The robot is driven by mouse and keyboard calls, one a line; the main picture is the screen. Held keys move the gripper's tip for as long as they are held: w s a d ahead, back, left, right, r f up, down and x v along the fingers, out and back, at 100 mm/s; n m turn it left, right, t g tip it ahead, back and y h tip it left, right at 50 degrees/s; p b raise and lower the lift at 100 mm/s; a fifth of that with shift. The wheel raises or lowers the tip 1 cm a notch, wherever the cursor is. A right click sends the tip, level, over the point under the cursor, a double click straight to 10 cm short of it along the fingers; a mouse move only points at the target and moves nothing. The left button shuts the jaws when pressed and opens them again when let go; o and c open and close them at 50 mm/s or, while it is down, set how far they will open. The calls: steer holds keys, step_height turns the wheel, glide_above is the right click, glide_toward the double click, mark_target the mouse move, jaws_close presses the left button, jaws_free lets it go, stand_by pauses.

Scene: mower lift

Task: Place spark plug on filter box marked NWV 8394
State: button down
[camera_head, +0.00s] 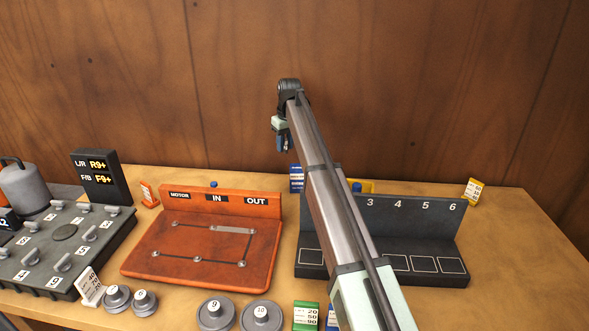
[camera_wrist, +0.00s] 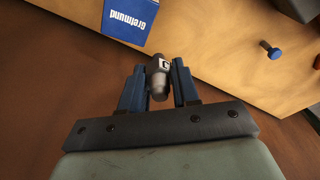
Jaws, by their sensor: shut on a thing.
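My gripper (camera_wrist: 158,85) is shut on a small grey spark plug (camera_wrist: 158,68) with a white band and a dark letter that looks like a C. In the head view my gripper (camera_head: 282,146) hangs in the air above the back of the bench, and the plug there is too small to tell. A blue and white box (camera_wrist: 130,18) printed "Gretmund" lies beyond the fingertips in the wrist view, apart from the plug. A blue and white box (camera_head: 296,178) also stands behind the boards in the head view. No marking NWV 8394 is legible.
An orange board (camera_head: 200,268) stands left of a black numbered board (camera_head: 425,245), partly hidden by my arm. A yellow box (camera_head: 473,191) stands at the back right; green (camera_head: 306,316) and blue (camera_head: 332,318) boxes are in front. A blue-headed peg (camera_wrist: 270,50) shows in the wrist view.

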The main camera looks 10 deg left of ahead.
mark_target(297, 167)
steer(key=shift+d+r, duration=2.1)
steer(key=shift+d, duration=0.3)
steer(key=shift+n, duration=0.4)
step_height(297, 167, down, 10)
steer(key=shift+r, duration=0.15)
steer(key=c, duration=0.8)
jaws_free()
steer(key=r, duration=0.4)
steer(key=s+r, duration=0.1)
steer(key=r, duration=0.3)
steer(key=d+r, duration=0.1)
steer(key=r, duration=0.3)
steer(key=shift+s+d, duration=0.1)
steer(key=shift+s, duration=0.1)
